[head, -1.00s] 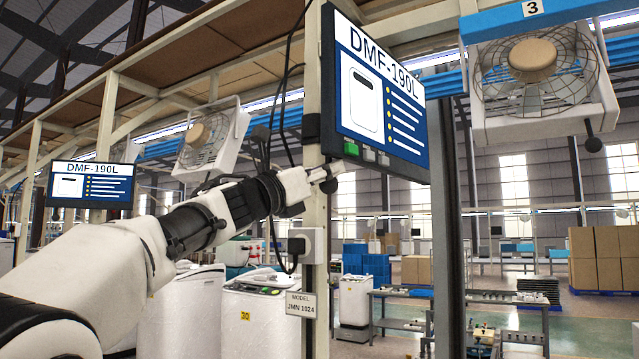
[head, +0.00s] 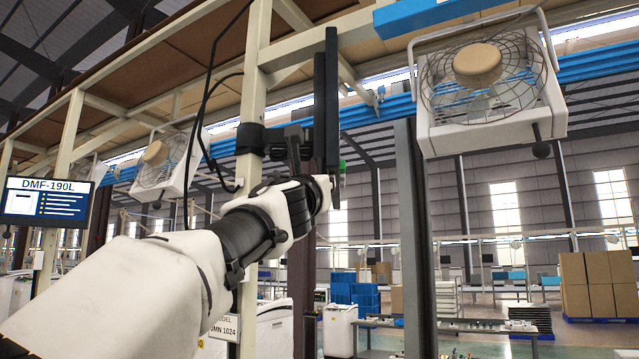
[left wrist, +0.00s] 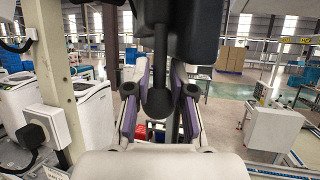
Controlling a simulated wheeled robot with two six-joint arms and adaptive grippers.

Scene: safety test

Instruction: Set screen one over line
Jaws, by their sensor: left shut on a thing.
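The near screen (head: 326,100) stands edge-on in the head view, a thin dark slab on its bracket beside the cream post (head: 252,110). Its face is turned out of sight, and a small green button shows at its lower edge. My left gripper (head: 335,190) is at the screen's underside. In the left wrist view, the screen's dark body (left wrist: 195,30) fills the top, and a black ball-ended handle (left wrist: 158,100) hangs between the purple-padded fingers of my left gripper, which is shut on it. My right gripper is out of view.
A second screen reading DMF-190L (head: 45,200) hangs at the far left. A caged fan (head: 485,85) hangs at upper right. A dark upright post (head: 415,230) stands right of the screen. Cables hang by the cream post. Cardboard boxes (head: 600,285) stand behind.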

